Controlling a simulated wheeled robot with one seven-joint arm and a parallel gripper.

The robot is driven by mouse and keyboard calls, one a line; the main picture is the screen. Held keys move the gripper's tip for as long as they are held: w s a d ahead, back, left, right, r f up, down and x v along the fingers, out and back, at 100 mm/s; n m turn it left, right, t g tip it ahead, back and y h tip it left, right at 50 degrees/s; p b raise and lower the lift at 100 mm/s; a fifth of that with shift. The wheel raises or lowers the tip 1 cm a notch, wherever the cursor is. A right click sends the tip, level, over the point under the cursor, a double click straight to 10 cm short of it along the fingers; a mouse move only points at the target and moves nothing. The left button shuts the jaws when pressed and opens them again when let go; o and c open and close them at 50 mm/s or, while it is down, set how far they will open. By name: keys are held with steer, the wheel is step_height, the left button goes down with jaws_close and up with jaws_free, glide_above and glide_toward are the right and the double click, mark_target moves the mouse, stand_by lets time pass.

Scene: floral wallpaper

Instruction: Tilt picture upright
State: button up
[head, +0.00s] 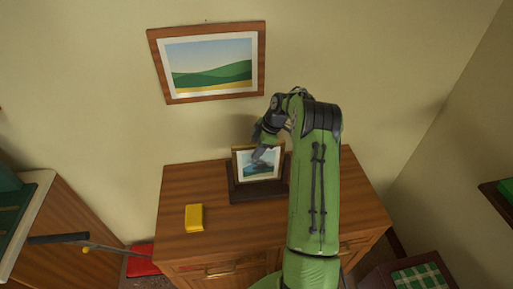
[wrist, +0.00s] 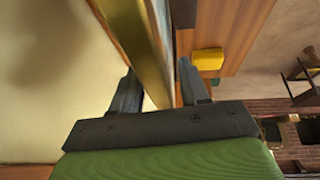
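A small picture (head: 243,170) in a gold frame stands on a dark wooden base on the dresser, looking nearly upright in the head view. My gripper (head: 262,150) is at its upper part and covers some of it. In the wrist view the gold frame (wrist: 146,45) runs between the two fingers of my gripper (wrist: 157,72), one finger on the wall side and one on the front side. The fingers stand apart with narrow gaps beside the frame, so they look open around it. The frame's lower edge is out of the wrist view.
The dresser top (head: 190,183) also bears a yellow box (head: 194,217), left of the dark base (head: 262,192). A larger landscape picture (head: 156,55) hangs slightly tilted on the wall above. A red object (head: 140,262) lies low at left. The dresser's left part is mostly clear.

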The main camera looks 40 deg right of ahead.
steer(key=v, duration=1.5)
steer(key=shift+s+d+r+p, duration=0.2)
steer(key=shift+r+p, duration=0.15)
steer(key=shift+p, duration=0.1)
steer(key=shift+c, duration=0.3)
